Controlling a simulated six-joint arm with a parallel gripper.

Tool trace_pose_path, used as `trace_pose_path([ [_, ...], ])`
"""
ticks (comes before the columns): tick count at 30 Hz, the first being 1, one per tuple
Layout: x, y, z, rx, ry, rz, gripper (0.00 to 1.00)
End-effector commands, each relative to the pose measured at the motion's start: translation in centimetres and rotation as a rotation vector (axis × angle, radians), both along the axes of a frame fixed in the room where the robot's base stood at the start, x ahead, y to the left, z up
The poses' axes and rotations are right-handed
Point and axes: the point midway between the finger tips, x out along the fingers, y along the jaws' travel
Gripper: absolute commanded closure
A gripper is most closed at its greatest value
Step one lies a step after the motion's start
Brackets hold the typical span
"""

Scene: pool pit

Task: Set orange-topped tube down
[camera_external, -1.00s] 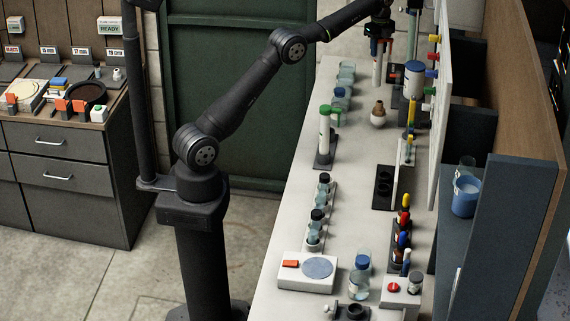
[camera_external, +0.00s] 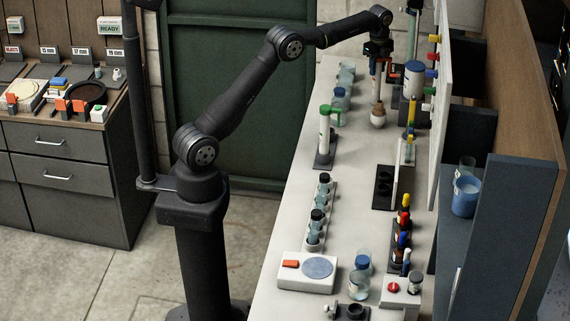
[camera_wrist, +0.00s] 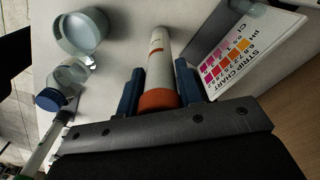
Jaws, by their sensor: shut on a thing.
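The orange-topped tube is a white tube (camera_wrist: 157,62) with an orange cap (camera_wrist: 157,100), seen in the wrist view between the two blue fingers. My gripper (camera_wrist: 159,88) is shut on it near the cap, and the white body points away from the camera. In the external view my gripper (camera_external: 377,62) points down over the far part of the bench, and the tube (camera_external: 376,88) hangs upright below it. The tube's lower end overlaps the neck of a brown-topped flask (camera_external: 378,121) in the picture. I cannot tell whether its lower end touches anything.
A strip chart card (camera_wrist: 238,50) stands right of the tube in the wrist view. A clear jar (camera_wrist: 82,32) and a blue-capped bottle (camera_wrist: 50,98) are at left. A green-topped stand (camera_external: 324,135) and a dark two-hole block (camera_external: 384,187) stand nearer on the white bench (camera_external: 345,215).

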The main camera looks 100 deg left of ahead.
Motion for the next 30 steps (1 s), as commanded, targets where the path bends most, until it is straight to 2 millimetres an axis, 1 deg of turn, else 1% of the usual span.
trace_pose_path([
  [1, 0.0, 0.0, -0.2, -0.001, 0.001, 0.000, 1.00],
  [2, 0.0, 0.0, -0.2, -0.001, 0.001, 0.000, 0.65],
  [3, 0.0, 0.0, -0.2, 0.000, 0.000, 0.000, 0.57],
  [5, 0.0, 0.0, -0.2, -0.001, 0.001, 0.000, 0.45],
  [13, 0.0, 0.0, -0.1, 0.000, 0.000, 0.000, 0.45],
  [16, 0.0, 0.0, 0.4, 0.001, -0.001, 0.000, 0.45],
  [19, 0.1, 0.1, 1.7, 0.002, -0.002, 0.000, 0.45],
  [24, 0.1, 0.1, 4.6, 0.001, -0.001, 0.000, 0.45],
  [30, 0.1, 0.1, 6.8, 0.001, -0.001, 0.000, 0.45],
])
